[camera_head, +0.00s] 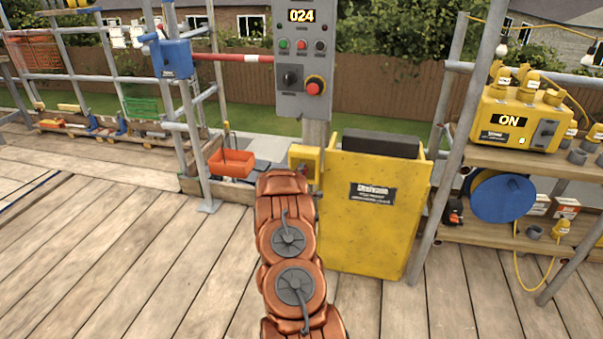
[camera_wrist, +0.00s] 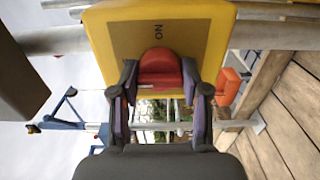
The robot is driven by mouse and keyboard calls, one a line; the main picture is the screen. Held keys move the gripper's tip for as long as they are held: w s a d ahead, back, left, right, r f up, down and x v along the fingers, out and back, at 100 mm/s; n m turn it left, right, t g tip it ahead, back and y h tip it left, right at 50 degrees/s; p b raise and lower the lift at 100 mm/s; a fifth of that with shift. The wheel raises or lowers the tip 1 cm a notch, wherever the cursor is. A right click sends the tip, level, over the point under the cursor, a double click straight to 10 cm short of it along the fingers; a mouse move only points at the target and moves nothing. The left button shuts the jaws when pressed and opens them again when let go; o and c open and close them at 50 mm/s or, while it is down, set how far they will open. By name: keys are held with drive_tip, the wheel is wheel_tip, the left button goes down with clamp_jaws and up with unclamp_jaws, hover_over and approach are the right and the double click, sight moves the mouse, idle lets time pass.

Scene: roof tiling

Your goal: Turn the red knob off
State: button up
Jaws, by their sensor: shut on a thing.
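The red knob (camera_wrist: 160,66) is on the face of a small yellow box (camera_wrist: 104,38) in the wrist view. A small pale mark shows on the knob's near edge. In the head view the yellow box (camera_head: 305,158) is on the grey post under the control panel. My arm hides the knob and the gripper there.
A grey control panel (camera_head: 301,60) with a red button and the number 024 stands above. A yellow bin (camera_head: 374,225) is right of the box. An orange tray (camera_head: 231,163) is to the left. Scaffold poles and a shelf with a yellow power unit (camera_head: 515,118) flank the area.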

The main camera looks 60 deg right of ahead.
drive_tip(key=shift+w, duration=0.15)
drive_tip(key=o, duration=0.9)
drive_tip(key=shift+o, duration=1.2)
drive_tip(key=shift+a, duration=0.1)
drive_tip(key=v, duration=1.2)
